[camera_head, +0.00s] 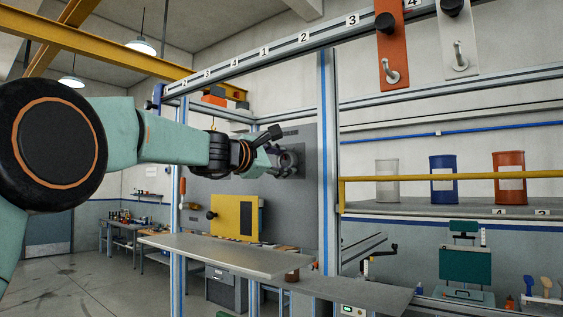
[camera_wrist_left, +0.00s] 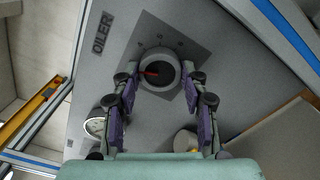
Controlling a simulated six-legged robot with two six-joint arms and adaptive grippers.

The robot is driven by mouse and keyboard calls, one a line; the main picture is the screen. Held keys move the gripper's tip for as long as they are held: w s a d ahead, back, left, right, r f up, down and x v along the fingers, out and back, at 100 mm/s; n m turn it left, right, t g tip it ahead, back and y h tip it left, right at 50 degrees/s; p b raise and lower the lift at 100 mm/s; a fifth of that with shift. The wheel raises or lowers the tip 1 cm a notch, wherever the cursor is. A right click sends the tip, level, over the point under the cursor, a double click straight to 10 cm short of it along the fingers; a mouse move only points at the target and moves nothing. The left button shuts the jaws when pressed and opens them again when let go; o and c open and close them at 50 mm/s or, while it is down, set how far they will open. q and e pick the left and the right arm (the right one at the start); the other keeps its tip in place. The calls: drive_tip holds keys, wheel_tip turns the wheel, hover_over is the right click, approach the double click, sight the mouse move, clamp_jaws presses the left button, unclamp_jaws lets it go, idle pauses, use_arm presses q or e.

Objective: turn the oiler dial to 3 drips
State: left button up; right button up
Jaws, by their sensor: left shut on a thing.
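The oiler dial (camera_wrist_left: 158,66) is a round grey knob with a dark face and a red pointer on a darker square plate (camera_wrist_left: 185,40). The red pointer lies toward the left of the dial in the wrist view; the small marks around it are too small to read. The "OILER" label (camera_wrist_left: 102,33) is beside the plate. My left gripper (camera_wrist_left: 161,82) has a finger on each side of the dial and is shut on it. In the head view the left gripper (camera_head: 279,148) is at the dial (camera_head: 291,162) on the grey panel. My right gripper is out of view.
Below the dial in the wrist view are a pale round fitting (camera_wrist_left: 95,128) and another round part (camera_wrist_left: 186,140). In the head view a metal table (camera_head: 225,252) stands below, with a blue-edged upright post (camera_head: 328,150) right of the dial. A yellow rail (camera_head: 440,177) runs further right.

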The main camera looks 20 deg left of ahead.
use_arm(q)
drive_tip(key=o, duration=1.1)
drive_tip(key=shift+o, duration=0.2)
drive_tip(key=v, duration=0.7)
drive_tip(key=shift+s, duration=0.25)
drive_tip(key=shift+s+a, duration=0.1)
drive_tip(key=shift+a, duration=0.05)
